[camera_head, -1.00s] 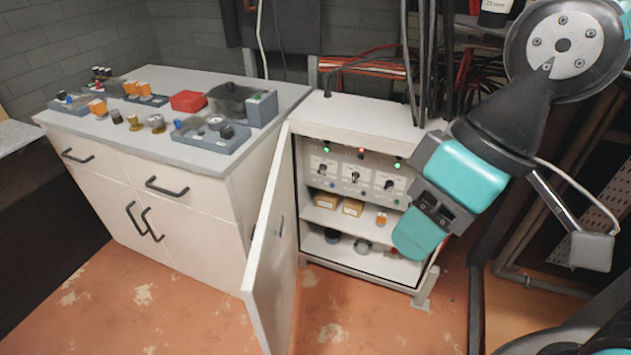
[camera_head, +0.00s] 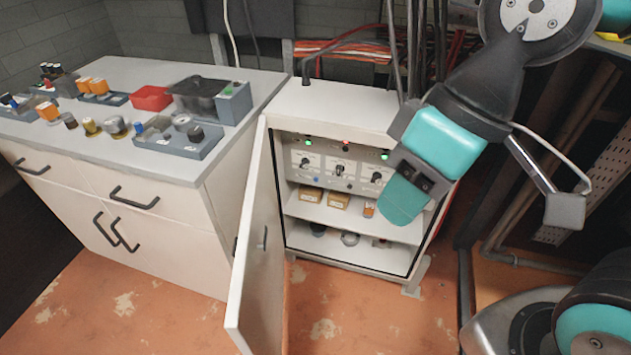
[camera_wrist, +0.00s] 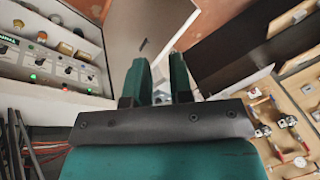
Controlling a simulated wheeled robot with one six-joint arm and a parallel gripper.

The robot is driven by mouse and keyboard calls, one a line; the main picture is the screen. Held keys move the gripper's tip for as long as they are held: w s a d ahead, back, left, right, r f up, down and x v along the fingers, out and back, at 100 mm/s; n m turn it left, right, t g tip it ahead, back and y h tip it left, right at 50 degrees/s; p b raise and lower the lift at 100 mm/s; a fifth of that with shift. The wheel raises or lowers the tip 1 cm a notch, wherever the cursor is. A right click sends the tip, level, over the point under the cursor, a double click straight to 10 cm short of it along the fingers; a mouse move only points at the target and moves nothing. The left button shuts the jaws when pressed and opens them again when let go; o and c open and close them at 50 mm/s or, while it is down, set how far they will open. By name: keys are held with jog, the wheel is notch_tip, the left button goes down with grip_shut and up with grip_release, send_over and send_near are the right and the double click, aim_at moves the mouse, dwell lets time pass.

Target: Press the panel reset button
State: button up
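The control panel (camera_head: 334,168) sits in the upper part of the open white cabinet (camera_head: 345,104). It has three knobs, green and red lights along its top, and small buttons below, including a blue button (camera_head: 316,181). Labels are too small to read, so I cannot tell which button is the reset. My gripper (camera_head: 402,203) is in front of the cabinet's right side and hides the panel's lower right corner. In the wrist view my gripper (camera_wrist: 161,62) has its fingers parted and empty; the panel (camera_wrist: 60,68) is off to the left there.
The open cabinet door (camera_head: 258,235) swings out toward me on the left. A counter (camera_head: 190,169) with boxes and small parts stands left of it. Dark cables (camera_head: 416,50) hang behind the cabinet. A board with gauges (camera_wrist: 293,125) is at the right in the wrist view.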

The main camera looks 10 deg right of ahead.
grip_shut()
dwell(1.4)
